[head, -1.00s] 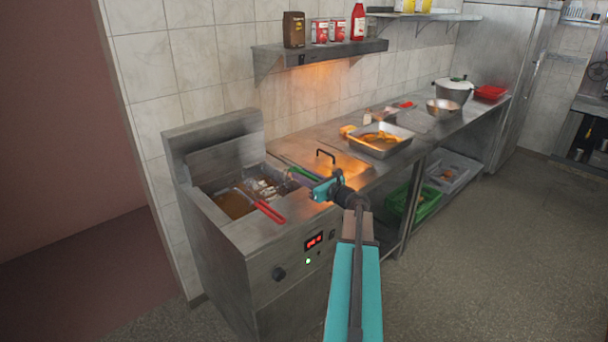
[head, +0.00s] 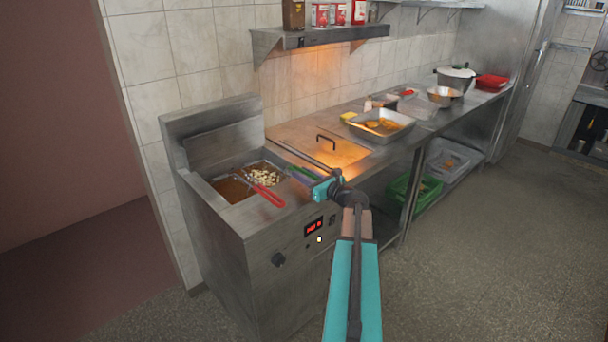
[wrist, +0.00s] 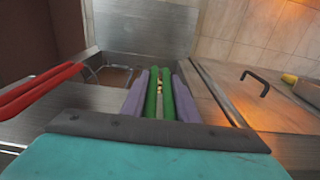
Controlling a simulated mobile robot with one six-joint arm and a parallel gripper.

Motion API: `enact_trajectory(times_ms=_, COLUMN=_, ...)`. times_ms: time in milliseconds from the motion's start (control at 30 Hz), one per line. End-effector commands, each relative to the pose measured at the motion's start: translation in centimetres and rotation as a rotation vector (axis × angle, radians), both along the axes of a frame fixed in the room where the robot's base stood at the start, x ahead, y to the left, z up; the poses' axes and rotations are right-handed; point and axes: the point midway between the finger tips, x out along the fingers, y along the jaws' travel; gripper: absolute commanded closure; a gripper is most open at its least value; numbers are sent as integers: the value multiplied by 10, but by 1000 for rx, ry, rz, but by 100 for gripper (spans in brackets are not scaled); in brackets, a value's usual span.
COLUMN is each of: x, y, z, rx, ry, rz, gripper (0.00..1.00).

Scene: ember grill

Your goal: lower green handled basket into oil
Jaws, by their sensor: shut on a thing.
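The fryer (head: 255,228) stands at the left with brown oil (head: 232,189) in its well. My gripper (head: 316,186) is at the fryer's right front edge, shut on the green handle (head: 300,174). In the wrist view the green handle (wrist: 159,95) runs away from me between my purple fingers (wrist: 158,98). The basket (head: 263,174) on it sits at the right of the well, with pale pieces of food in it. How deep its bottom is in the oil I cannot tell. A red handle (head: 268,196) lies over the front rim, left of the green one; it also shows in the wrist view (wrist: 38,88).
A steel lid with a black handle (head: 326,142) covers the counter section right of the fryer. A tray of fried food (head: 381,125) stands farther right. A shelf (head: 318,38) hangs above. Green and grey crates sit below the counter.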

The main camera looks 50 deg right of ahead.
Motion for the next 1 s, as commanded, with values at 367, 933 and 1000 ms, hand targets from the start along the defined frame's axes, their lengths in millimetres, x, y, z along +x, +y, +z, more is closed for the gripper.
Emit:
enact_trajectory(times_ms=367, x=0, y=0, z=1, rx=1, ry=-3, rz=0, gripper=100)
enact_trajectory(times_ms=933, x=0, y=0, z=-8, rx=1, ry=-3, rz=0, gripper=100)
enact_trajectory(times_ms=1000, x=0, y=0, z=-9, rx=1, ry=-3, rz=0, gripper=100)
